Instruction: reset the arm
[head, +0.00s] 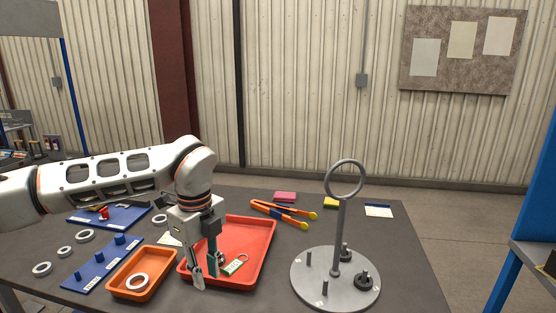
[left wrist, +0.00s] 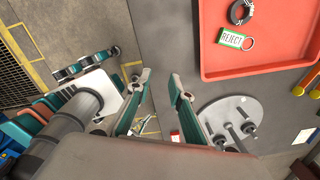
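My left arm comes in from the left in the head view and bends down at the wrist. Its gripper (head: 205,278) hangs fingers down over the left side of the red tray (head: 262,240). In the left wrist view the two fingers (left wrist: 160,82) stand apart with nothing between them. The red tray (left wrist: 255,68) shows at the upper right there, holding a green and white tag reading REJECT (left wrist: 232,39) and a dark ring (left wrist: 240,12). The tag (head: 234,266) also shows in the head view, right of the gripper. My right gripper is not in view.
An orange tray (head: 117,280) holding a ring stands left of the gripper. Blue peg boards (head: 88,278) and loose rings lie farther left. A round grey stand (head: 310,291) with an upright ring-topped post is at right. Orange-handled tongs (head: 280,212) lie behind the red tray.

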